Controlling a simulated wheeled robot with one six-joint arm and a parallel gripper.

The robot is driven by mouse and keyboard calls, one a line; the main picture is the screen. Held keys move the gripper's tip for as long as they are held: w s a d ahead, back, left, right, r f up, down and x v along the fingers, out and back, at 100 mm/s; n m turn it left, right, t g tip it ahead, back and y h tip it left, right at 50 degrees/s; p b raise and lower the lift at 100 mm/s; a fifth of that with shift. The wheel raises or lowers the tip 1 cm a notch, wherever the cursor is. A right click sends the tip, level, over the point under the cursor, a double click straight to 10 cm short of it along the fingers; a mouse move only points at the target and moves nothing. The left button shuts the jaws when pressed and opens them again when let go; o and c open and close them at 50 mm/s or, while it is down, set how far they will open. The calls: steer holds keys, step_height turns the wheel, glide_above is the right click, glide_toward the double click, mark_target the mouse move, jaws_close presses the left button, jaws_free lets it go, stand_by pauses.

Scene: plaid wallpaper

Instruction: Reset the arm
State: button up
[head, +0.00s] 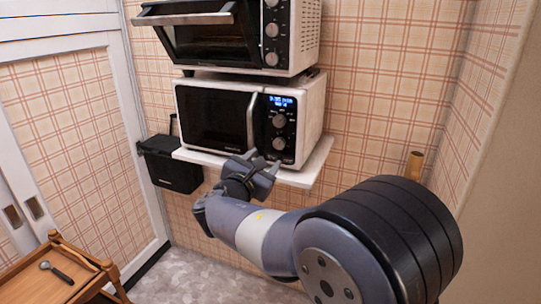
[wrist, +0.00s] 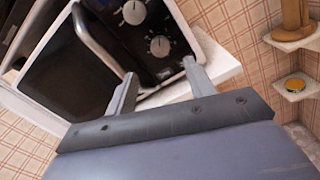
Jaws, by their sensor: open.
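My gripper (head: 260,167) is open and empty, close in front of the microwave's lower right part in the head view. In the wrist view my gripper (wrist: 160,88) shows two fingers spread apart with nothing between them. My arm reaches in from the lower right of the head view and is bent. The white microwave (head: 216,119) has a dark door that looks shut, and a lit blue display above its knobs. Its knobs and door handle also show in the wrist view, where the microwave (wrist: 75,75) looks tilted. I cannot tell whether a finger touches it.
The microwave stands on a white shelf (head: 315,163). A toaster oven (head: 299,35) above it has its door (head: 187,19) tilted open. A black box (head: 172,170) hangs at left. A wooden cart (head: 25,275) holds a dark utensil (head: 57,272). Small corner shelves (wrist: 297,90) show at right.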

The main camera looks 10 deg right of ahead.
mark_target(278, 146)
steer(key=shift+v, duration=1.05)
steer(key=p+x, duration=0.1)
steer(key=x, duration=1)
steer(key=shift+w+d, duration=0.1)
steer(key=shift+w, duration=0.05)
steer(key=shift+a+r+n+p, duration=0.15)
steer(key=shift+n+p, duration=0.25)
steer(key=shift+p, duration=0.6)
steer(key=shift+f+n+p, duration=0.25)
steer(key=shift+n+p, duration=0.05)
steer(key=shift+f+b, duration=0.15)
steer(key=shift+b, duration=0.6)
